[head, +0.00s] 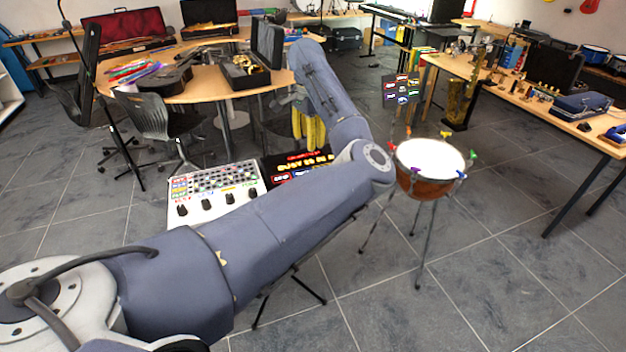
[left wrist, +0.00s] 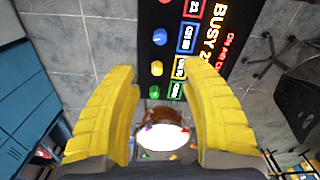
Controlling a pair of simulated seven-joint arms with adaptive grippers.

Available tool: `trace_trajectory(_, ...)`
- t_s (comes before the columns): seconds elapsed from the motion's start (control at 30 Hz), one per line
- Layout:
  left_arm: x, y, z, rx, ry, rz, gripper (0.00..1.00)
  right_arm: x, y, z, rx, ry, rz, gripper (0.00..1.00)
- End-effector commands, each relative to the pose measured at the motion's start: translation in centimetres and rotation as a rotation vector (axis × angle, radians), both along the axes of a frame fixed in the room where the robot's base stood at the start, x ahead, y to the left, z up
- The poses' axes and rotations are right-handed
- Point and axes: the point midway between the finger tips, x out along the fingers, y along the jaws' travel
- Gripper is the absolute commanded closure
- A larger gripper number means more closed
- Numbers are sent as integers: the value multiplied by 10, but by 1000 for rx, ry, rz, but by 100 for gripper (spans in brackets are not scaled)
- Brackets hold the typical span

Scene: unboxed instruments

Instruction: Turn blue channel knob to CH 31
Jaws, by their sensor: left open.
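The black channel panel (left wrist: 180,12) lies ahead of my left gripper (left wrist: 160,67) in the left wrist view, with its lit text sideways. Its blue knob (left wrist: 160,38) sits beside a blue-framed display (left wrist: 187,37) whose digits are too small to read surely. A yellow knob (left wrist: 157,68) and a green knob (left wrist: 154,92) also show, between the fingers in the picture. My left gripper is open, with yellow fingers apart and nothing held. In the head view it (head: 309,140) hangs above the panel (head: 297,160), partly hidden by my arm. My right gripper is not seen.
A white mixer (head: 233,199) stands left of the panel. A drum (head: 430,158) on thin legs stands to the right. A round table (head: 205,90) with instrument cases and a long table (head: 540,105) stand behind. Grey floor (head: 470,290) is clear at front right.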

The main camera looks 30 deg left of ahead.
Motion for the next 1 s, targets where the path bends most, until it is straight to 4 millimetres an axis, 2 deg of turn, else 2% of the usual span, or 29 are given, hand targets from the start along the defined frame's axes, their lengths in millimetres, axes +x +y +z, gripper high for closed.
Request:
trace_trajectory(0.6,-1,1,-110,4,5,-1,54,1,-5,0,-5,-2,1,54)
trace_trajectory(0.8,-1,1,-138,3,4,-2,54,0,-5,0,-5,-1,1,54)
trace_trajectory(1.0,-1,1,-154,3,4,-2,54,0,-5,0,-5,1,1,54)
